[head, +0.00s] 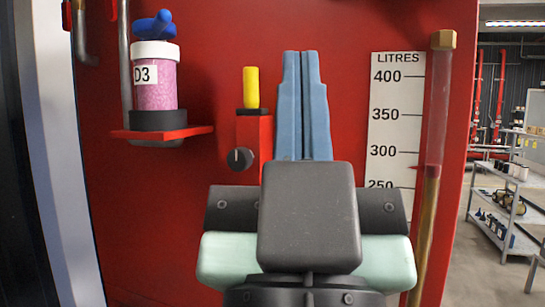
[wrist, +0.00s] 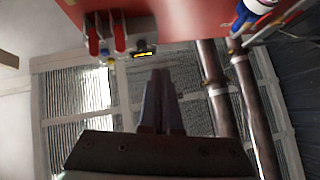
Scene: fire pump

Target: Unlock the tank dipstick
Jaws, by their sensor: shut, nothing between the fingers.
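My gripper (head: 303,54) points upward in front of the red tank panel, its two blue fingers shut together and empty. In the wrist view the fingers (wrist: 160,74) are also together. A yellow upright handle (head: 251,88), which looks like the dipstick's top, stands in a red block (head: 254,130) just left of the fingers. A round black knob (head: 240,158) with a pale mark is on the block's left side. My gripper appears apart from both. The lower part of the block is hidden behind my gripper. I cannot tell the lock's state for certain.
A pink-filled jar labelled D3 (head: 155,92) stands on a red shelf (head: 203,130) at left. A litres scale (head: 397,110) and a clear level tube with a brass cap (head: 443,40) are at right. Shelving (head: 510,190) stands farther back. Pipes (wrist: 215,85) show in the wrist view.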

